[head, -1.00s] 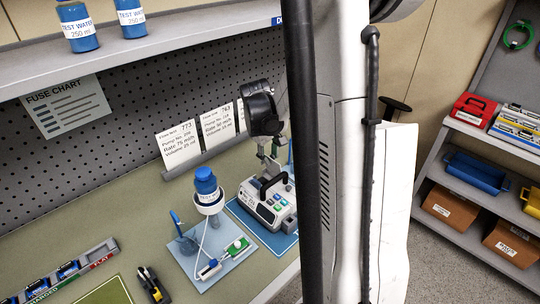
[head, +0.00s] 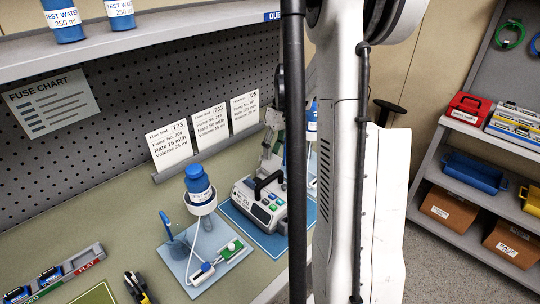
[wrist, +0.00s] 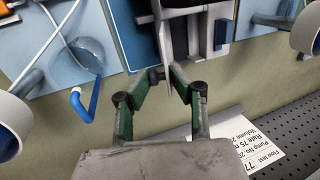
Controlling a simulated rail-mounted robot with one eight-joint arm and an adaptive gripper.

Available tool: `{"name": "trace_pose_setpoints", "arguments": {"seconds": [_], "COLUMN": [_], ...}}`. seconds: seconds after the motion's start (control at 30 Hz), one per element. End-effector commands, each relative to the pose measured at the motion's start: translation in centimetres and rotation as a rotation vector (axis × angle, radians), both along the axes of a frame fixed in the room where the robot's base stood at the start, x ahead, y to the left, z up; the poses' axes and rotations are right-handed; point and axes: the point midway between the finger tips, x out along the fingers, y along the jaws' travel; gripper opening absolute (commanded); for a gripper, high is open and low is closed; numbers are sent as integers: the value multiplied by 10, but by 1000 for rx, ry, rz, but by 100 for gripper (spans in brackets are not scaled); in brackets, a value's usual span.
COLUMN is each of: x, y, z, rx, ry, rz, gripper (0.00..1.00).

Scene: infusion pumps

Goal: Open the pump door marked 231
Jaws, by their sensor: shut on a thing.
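A light grey pump (head: 258,207) with a black carry handle (head: 268,184) and coloured buttons stands on a blue mat (head: 268,241) at the back of the bench. I cannot read a door number on it. My gripper (head: 266,168) is at the pump's back side, behind the handle, partly hidden by my own arm. In the wrist view the pump (wrist: 222,20) is at the top centre, cut by the frame edge. There my gripper (wrist: 166,74) is closed on a small part at the pump's near edge; I cannot tell whether it is the door.
Left of the pump, a blue test water bottle (head: 198,181) stands in a ring holder over a light blue tray (head: 206,268) with tubing and a clamp. Flow test cards (head: 168,146) stand behind, against the pegboard. A fuse rack (head: 55,275) is at front left.

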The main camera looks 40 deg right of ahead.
Motion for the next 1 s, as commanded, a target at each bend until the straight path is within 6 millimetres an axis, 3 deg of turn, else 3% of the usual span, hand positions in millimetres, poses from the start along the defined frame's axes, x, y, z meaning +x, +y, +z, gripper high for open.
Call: {"name": "trace_pose_setpoints", "arguments": {"seconds": [0.53,0.57,0.63,1.0], "x": [0,0,0,0], "y": [-2,-2,-2,-3], "z": [-1,-1,-1,4], "rx": [30,30,30,30], "ry": [1,1,1,0], "rz": [0,0,0,0], "gripper": [0,24,34,36]}}
